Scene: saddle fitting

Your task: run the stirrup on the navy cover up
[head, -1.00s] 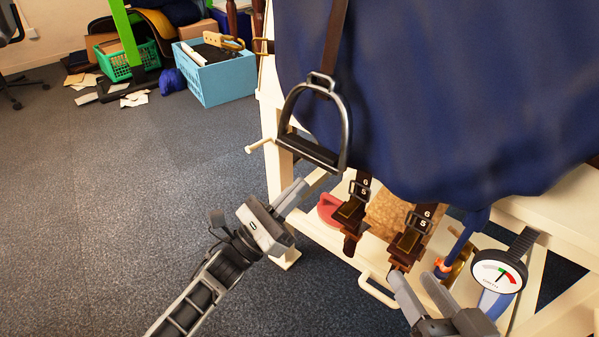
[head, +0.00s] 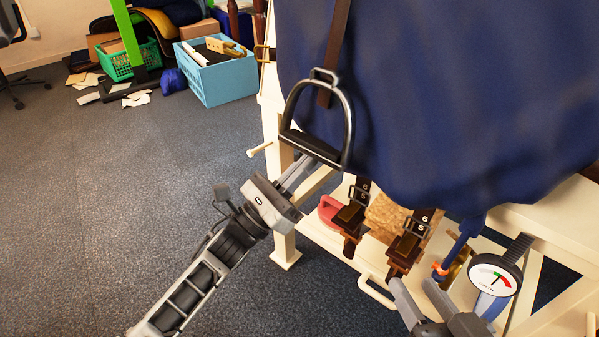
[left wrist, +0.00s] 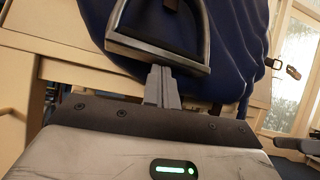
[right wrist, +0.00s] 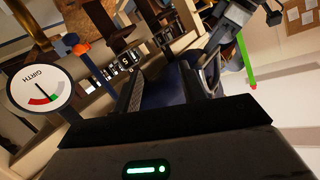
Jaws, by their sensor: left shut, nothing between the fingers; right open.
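The navy cover (head: 430,90) hangs over the cream stand. A dark metal stirrup (head: 349,122) hangs in front of it from a brown leather (head: 338,40). The leather's lower end shows within the stirrup's top. My left gripper (head: 320,162) is shut and empty, with its tips just under the stirrup's tread. In the left wrist view the fingers (left wrist: 160,78) point up at the tread (left wrist: 155,52); I cannot tell whether they touch it. My right gripper (head: 411,283) is open and empty low at the right, near the girth gauge (head: 494,276).
Two brown buckled straps (head: 352,215) hang below the cover, by a red-handled item (head: 328,210). A cream peg (head: 260,149) sticks out left of the stirrup. A blue crate (head: 222,77) and a green basket (head: 128,62) stand behind.

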